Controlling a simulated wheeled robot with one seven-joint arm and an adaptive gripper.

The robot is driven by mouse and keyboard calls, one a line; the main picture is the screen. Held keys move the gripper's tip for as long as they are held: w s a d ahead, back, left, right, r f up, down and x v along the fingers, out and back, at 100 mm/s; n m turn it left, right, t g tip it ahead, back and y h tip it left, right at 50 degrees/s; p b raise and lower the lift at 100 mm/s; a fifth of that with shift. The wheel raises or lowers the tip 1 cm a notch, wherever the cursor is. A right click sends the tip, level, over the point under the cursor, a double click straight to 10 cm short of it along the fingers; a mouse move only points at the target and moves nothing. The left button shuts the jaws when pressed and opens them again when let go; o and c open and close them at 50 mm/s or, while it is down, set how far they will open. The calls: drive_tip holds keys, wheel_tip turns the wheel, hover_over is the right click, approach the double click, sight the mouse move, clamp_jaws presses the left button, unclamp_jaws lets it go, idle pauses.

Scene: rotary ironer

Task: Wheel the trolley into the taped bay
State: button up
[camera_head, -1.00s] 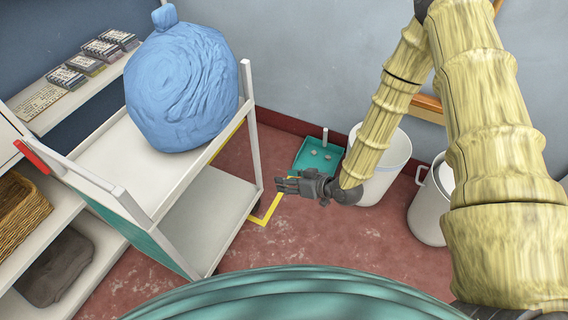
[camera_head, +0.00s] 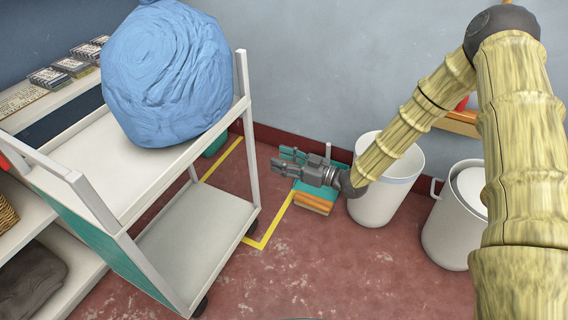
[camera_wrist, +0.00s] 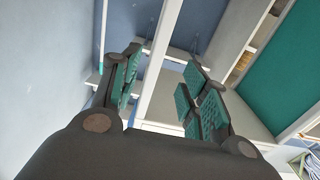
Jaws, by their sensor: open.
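The white trolley (camera_head: 195,240) with a teal side panel (camera_head: 105,245) stands upright at left in the head view. A big blue bundle (camera_head: 168,80) sits on its top deck. Yellow tape (camera_head: 268,235) marks a bay on the floor beside and behind the trolley. The trolley hides part of the tape, so I cannot tell how much overlaps it. My gripper (camera_head: 285,160) is open and empty, to the right of the trolley's far right post (camera_head: 248,130), apart from it in the head view. In the wrist view a white post (camera_wrist: 155,75) shows between the open fingers (camera_wrist: 165,85).
A white bin (camera_head: 380,190) and a lidded white pot (camera_head: 455,225) stand by the wall at right. A teal item with an orange part (camera_head: 314,202) lies on the floor below my gripper. White shelves (camera_head: 85,270) flank the trolley at left. The red floor in front is clear.

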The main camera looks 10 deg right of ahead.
sight(254, 149)
drive_tip(key=b+x, duration=0.3)
drive_tip(key=x, duration=0.6)
drive_tip(key=shift+a+f+b, duration=0.1)
drive_tip(key=shift+b, duration=0.25)
drive_tip(key=shift+x, duration=0.85)
drive_tip(key=shift+c, duration=0.4)
clamp_jaws()
